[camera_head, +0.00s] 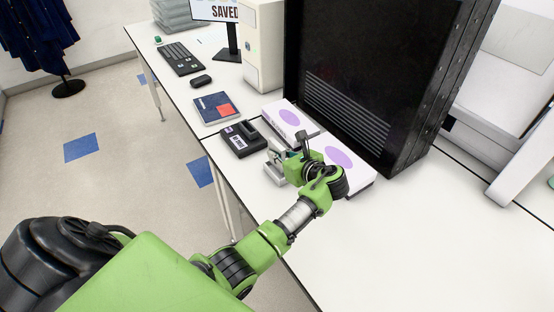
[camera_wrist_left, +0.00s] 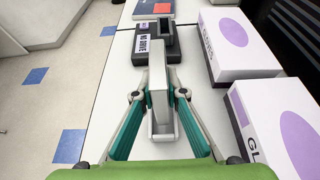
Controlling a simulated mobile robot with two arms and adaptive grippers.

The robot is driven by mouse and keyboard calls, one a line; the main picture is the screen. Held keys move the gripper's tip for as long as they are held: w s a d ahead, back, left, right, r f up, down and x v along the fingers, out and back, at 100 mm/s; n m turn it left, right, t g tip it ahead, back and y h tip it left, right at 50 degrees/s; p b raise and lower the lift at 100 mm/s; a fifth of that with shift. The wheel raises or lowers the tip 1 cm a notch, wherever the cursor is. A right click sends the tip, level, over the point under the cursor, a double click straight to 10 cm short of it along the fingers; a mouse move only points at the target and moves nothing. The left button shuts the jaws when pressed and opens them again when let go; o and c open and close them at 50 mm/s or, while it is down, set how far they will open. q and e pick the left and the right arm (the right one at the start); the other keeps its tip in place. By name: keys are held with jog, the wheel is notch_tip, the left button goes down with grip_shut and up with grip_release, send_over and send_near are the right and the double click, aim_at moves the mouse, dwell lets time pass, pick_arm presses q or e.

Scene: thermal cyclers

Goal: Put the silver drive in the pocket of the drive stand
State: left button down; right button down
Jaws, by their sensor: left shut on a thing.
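The silver drive (camera_wrist_left: 158,88) is upright between the fingers of my left gripper (camera_wrist_left: 158,96), which is shut on it. In the head view my left gripper (camera_head: 279,153) is over the table's near edge, and its own arm partly covers it. A pale grey open tray (camera_wrist_left: 162,131) is below the drive; it also shows in the head view (camera_head: 275,175). I cannot tell whether the drive touches it. The black drive stand (camera_wrist_left: 150,58), labelled "NO DRIVE", is just beyond the drive; its pocket (camera_wrist_left: 163,27) looks empty. The stand also shows in the head view (camera_head: 240,146). My right gripper is out of view.
Two white glove boxes with purple ovals (camera_wrist_left: 232,42) (camera_wrist_left: 284,122) stand right of the stand and drive. A large black cabinet (camera_head: 350,85) is behind them. A blue and red book (camera_head: 214,108) lies beyond the stand. The table's right part is clear.

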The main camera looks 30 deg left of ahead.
pick_arm(q)
notch_tip(320, 180, down, 3)
jog(key=shift+r+p, duration=0.1)
jog(key=shift+p, duration=0.35)
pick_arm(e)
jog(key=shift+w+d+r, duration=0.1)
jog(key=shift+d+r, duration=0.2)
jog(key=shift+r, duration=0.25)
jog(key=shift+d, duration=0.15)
pick_arm(q)
jog(key=shift+f, duration=0.3)
jog(key=c, duration=2)
grip_release()
jog(key=shift+c, duration=0.2)
